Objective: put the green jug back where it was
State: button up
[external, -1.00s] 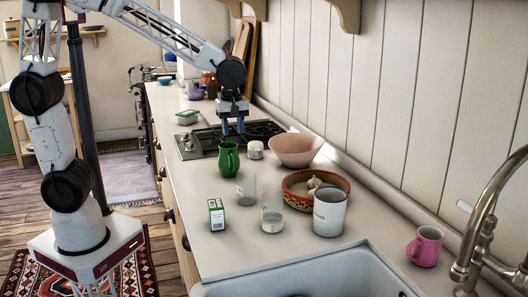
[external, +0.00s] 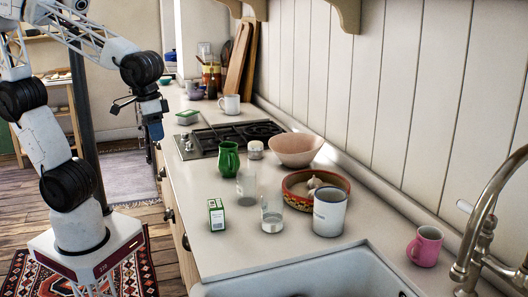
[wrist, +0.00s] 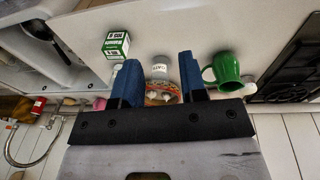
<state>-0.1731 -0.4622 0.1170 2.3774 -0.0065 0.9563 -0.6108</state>
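The green jug (external: 228,158) stands upright on the countertop, just in front of the stove's near edge. It also shows in the wrist view (wrist: 226,70), right of my fingers, with its handle to the left. My gripper (external: 155,132) hangs at the counter's left edge, to the left of the jug and clear of it. In the wrist view my two blue fingers (wrist: 160,85) are spread apart with nothing held between them. Nothing touches the jug from my side.
A pink bowl (external: 296,150) and white canister (external: 255,150) stand right.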

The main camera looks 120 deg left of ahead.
jog(key=s+d+f+m, duration=0.1)
jog(key=s+d+m, duration=0.6)
jog(key=s+m, duration=0.1)
jog(key=shift+s+f+m+t, duration=0.15)
jog(key=shift+s+m+t, duration=0.25)
jog(key=shift+m, duration=0.2)
